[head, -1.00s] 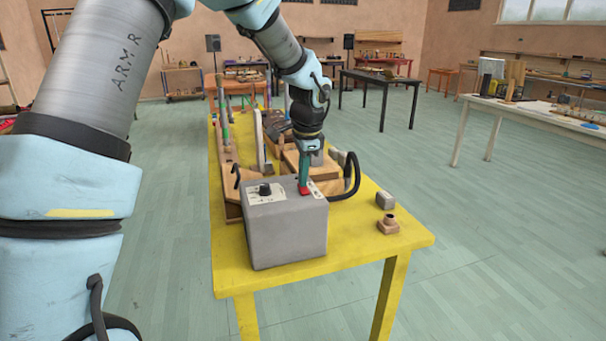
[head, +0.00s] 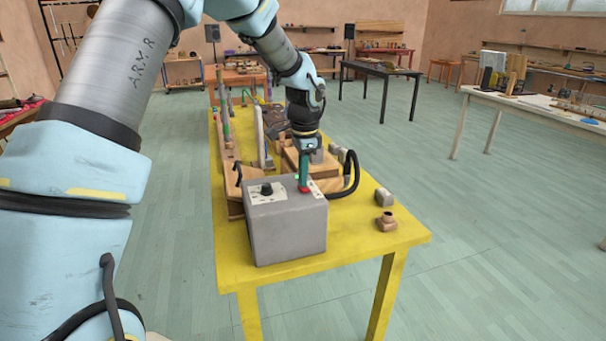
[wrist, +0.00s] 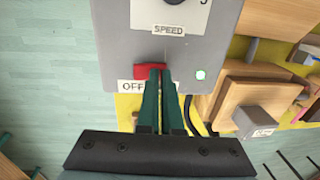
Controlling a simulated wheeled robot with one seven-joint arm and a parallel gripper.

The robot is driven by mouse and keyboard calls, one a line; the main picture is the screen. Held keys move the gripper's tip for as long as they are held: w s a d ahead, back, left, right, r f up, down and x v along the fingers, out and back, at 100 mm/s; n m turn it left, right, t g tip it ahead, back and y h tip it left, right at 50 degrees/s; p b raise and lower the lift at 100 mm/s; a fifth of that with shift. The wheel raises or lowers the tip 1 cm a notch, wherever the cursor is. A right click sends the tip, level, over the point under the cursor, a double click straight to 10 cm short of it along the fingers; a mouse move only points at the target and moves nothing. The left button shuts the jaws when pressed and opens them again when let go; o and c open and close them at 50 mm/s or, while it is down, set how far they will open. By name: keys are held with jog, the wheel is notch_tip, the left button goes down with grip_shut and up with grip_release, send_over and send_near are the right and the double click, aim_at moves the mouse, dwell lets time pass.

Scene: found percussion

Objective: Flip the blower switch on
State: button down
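The blower is a grey box (head: 286,228) on the near end of the yellow table. A black knob sits on its top, by a SPEED label in the wrist view (wrist: 168,30). The red switch (wrist: 150,72) is at the box's edge, with an OFF label (wrist: 131,86) beside it; the rest of that label strip is hidden behind my fingers. A small lamp (wrist: 200,75) near the switch glows green. My gripper (head: 303,184) points down with its green fingers together and empty. In the wrist view its fingertips (wrist: 161,72) are at the right part of the switch, seemingly touching it.
A black hose (head: 352,178) curves up beside the box. Wooden parts (head: 300,158) stand close behind it. A small grey block (head: 383,197) and a brown fitting (head: 387,221) lie on the yellow table (head: 350,242) at right.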

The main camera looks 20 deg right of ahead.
aim_at(305, 188)
jog(key=shift+s+a+f, duration=0.1)
jog(key=shift+s+f, duration=0.2)
jog(key=shift+s, duration=0.2)
jog(key=shift+s+a+f, duration=0.1)
jog(key=shift+s+f, duration=0.15)
jog(key=shift+s, duration=0.2)
notch_tip(305, 188, up, 6)
jog(key=p, duration=0.4)
jog(key=shift+d+f, duration=0.1)
notch_tip(305, 188, up, 9)
jog(key=b, duration=0.3)
jog(key=shift+s, duration=0.35)
